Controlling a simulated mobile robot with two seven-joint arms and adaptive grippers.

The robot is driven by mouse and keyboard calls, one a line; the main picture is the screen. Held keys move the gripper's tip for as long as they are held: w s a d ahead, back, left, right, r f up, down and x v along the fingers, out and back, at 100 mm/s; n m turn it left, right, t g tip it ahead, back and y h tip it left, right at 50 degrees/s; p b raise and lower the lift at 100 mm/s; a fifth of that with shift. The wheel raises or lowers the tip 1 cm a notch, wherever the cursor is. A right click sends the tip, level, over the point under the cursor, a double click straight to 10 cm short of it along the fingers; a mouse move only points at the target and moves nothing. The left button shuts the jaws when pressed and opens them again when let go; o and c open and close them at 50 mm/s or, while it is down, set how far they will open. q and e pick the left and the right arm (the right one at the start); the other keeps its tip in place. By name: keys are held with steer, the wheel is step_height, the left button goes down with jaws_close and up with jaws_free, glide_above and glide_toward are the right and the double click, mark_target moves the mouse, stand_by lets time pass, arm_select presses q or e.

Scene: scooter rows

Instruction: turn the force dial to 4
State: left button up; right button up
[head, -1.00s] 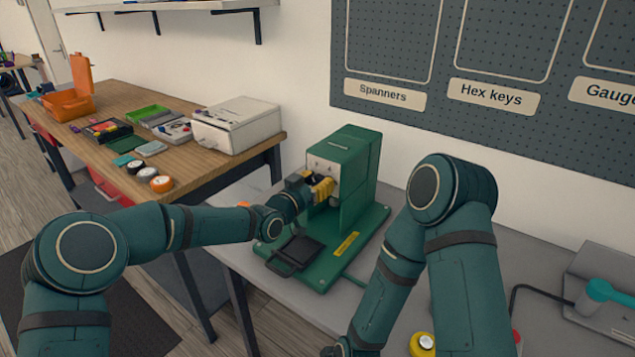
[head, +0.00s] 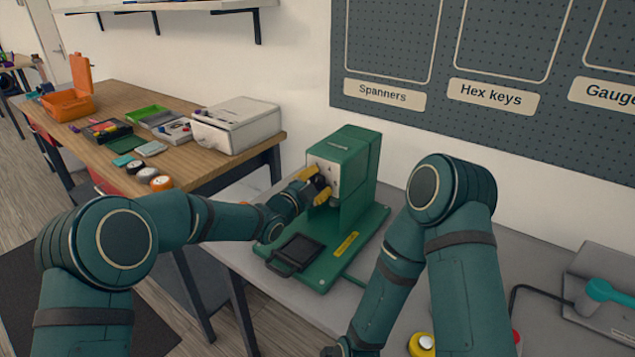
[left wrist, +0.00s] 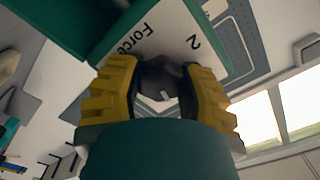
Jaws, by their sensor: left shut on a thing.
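The green machine (head: 358,165) stands on its green base plate on the grey bench. Its pale front panel carries the black force dial (head: 319,182). My left gripper (head: 322,190) has yellow fingers, one on each side of the dial. In the left wrist view the fingers are shut on the dial (left wrist: 161,88), which has a pale pointer mark. The word "Force" and a figure 2 show on the panel (left wrist: 165,47); the other figures are hidden or out of view. My right arm reaches down in front, and its gripper is not clearly seen.
A black tray (head: 296,252) sits on the base plate below the panel. A yellow-topped knob (head: 421,344) stands near my right arm. A wooden table (head: 185,160) with a white box (head: 237,124) and an orange case (head: 70,103) is at left. A pegboard (head: 500,70) hangs behind.

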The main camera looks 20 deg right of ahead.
arm_select(q)
steer(key=shift+r+m, duration=0.1)
steer(key=shift+m, duration=1.1)
steer(key=o, duration=1.2)
steer(key=shift+d, duration=0.1)
steer(key=v, duration=1.2)
